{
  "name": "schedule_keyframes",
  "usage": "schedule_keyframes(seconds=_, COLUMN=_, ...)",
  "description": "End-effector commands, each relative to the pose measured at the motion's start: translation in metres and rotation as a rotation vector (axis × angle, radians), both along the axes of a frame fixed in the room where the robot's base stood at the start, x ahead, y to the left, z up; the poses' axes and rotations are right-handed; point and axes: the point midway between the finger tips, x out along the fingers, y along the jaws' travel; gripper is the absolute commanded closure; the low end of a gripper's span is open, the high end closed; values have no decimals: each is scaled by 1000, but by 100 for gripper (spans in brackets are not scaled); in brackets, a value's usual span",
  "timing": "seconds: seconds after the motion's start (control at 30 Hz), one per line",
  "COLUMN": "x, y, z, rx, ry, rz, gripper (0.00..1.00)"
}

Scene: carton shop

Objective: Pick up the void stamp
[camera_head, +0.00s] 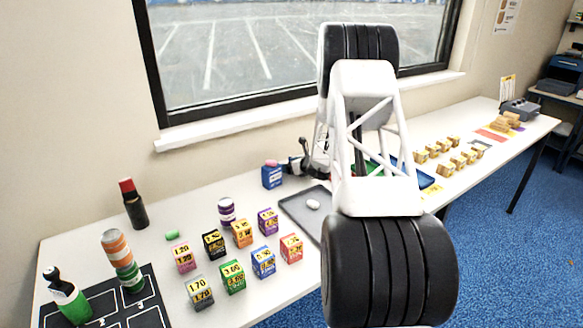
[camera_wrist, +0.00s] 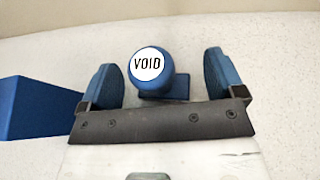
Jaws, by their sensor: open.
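The void stamp (camera_wrist: 150,66) shows in the wrist view as a blue round-topped handle with a white disc reading VOID, above a blue block-like base. It stands between the two blue fingers of my gripper (camera_wrist: 163,80), with a gap visible on each side. My gripper is open and holds nothing. In the head view my gripper (camera_head: 303,163) is low over the table near the window wall. I cannot make out the stamp there; my gripper and arm cover that area.
A blue box (camera_head: 271,178) with a pink top stands just left of my gripper; a blue block (camera_wrist: 36,108) shows at the wrist view's left. A grey tray (camera_head: 295,208) lies in front. Several price-marked cubes (camera_head: 232,277) stand left of it. The window wall is close behind.

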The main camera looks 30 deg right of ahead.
Motion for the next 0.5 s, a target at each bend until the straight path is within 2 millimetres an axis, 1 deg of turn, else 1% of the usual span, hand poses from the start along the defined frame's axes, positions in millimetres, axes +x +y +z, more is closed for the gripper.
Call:
schedule_keyframes(seconds=0.17, x=0, y=0, z=0, rx=0, ry=0, rz=0, gripper=12)
schedule_keyframes(seconds=0.2, x=0, y=0, z=0, rx=0, ry=0, rz=0, gripper=15)
schedule_keyframes(seconds=0.27, x=0, y=0, z=0, rx=0, ry=0, rz=0, gripper=24)
schedule_keyframes(seconds=0.5, x=0, y=0, z=0, rx=0, ry=0, rz=0, gripper=61)
